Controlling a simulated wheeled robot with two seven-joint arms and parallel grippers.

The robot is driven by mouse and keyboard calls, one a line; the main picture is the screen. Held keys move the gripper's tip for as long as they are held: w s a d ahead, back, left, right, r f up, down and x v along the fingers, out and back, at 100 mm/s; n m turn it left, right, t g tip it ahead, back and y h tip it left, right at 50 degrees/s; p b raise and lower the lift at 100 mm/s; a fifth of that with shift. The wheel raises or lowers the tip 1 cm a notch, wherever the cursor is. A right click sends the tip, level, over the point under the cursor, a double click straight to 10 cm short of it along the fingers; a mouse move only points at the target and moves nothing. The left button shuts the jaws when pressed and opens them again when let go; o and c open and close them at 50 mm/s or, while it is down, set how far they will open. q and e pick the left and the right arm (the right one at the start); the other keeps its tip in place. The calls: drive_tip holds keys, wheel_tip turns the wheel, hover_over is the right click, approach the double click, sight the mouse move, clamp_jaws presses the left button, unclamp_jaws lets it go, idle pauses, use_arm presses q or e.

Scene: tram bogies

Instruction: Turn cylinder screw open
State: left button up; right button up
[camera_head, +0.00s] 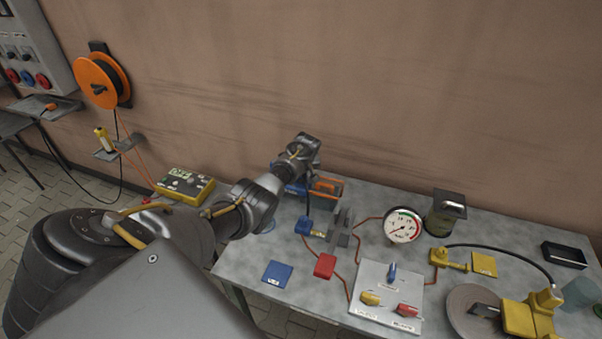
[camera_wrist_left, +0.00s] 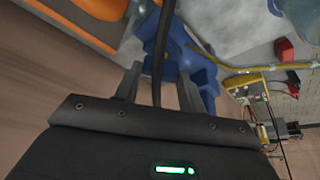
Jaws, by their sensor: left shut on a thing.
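My left arm reaches from the left in the head view to the table's back left. My left gripper (camera_head: 296,183) points down there, largely hidden by its own wrist. A blue part (camera_head: 297,190) shows just below it. In the left wrist view, the fingers of my left gripper (camera_wrist_left: 157,85) are some way apart and shut on a blue part (camera_wrist_left: 182,55), with a dark hose running up between them. The screw itself cannot be clearly told apart from this blue part. My right gripper is in neither view.
An orange-edged box (camera_head: 328,187) stands right beside the gripper. A round gauge (camera_head: 403,225), a panel with coloured levers (camera_head: 385,295), a dark canister (camera_head: 445,213) and yellow fittings (camera_head: 530,315) stand to the right. A yellow device (camera_head: 183,186) lies to the left. The wall is close behind.

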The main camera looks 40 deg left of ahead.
use_arm(q)
drive_tip(key=shift+w+d+f+n+g+b, duration=0.15)
drive_tip(key=shift+n+g+b, duration=0.25)
drive_tip(key=shift+n, duration=0.5)
drive_tip(key=n+b, duration=0.1)
drive_tip(key=b, duration=0.1)
drive_tip(key=n+g+b, duration=0.1)
drive_tip(key=n, duration=0.1)
drive_tip(key=n+y+b, duration=0.1)
drive_tip(key=b, duration=0.1)
drive_tip(key=shift+w+f+n+b, duration=0.1)
drive_tip(key=shift+f+n+b, duration=0.15)
drive_tip(key=shift+n+b, duration=0.1)
drive_tip(key=n+g+b, duration=0.2)
drive_tip(key=n+b, duration=0.2)
drive_tip(key=b, duration=0.5)
drive_tip(key=shift+r+b, duration=0.15)
drive_tip(key=shift+b, duration=0.2)
drive_tip(key=shift+r+n+b, duration=0.2)
drive_tip(key=shift+n+b, duration=0.25)
drive_tip(key=shift+b, duration=0.15)
drive_tip(key=o, duration=1)
drive_tip(key=shift+r, duration=0.15)
drive_tip(key=shift+w+r, duration=0.15)
drive_tip(key=shift+r, duration=0.2)
drive_tip(key=v, duration=1)
drive_tip(key=shift+w+b, duration=0.1)
drive_tip(key=shift+b, duration=0.2)
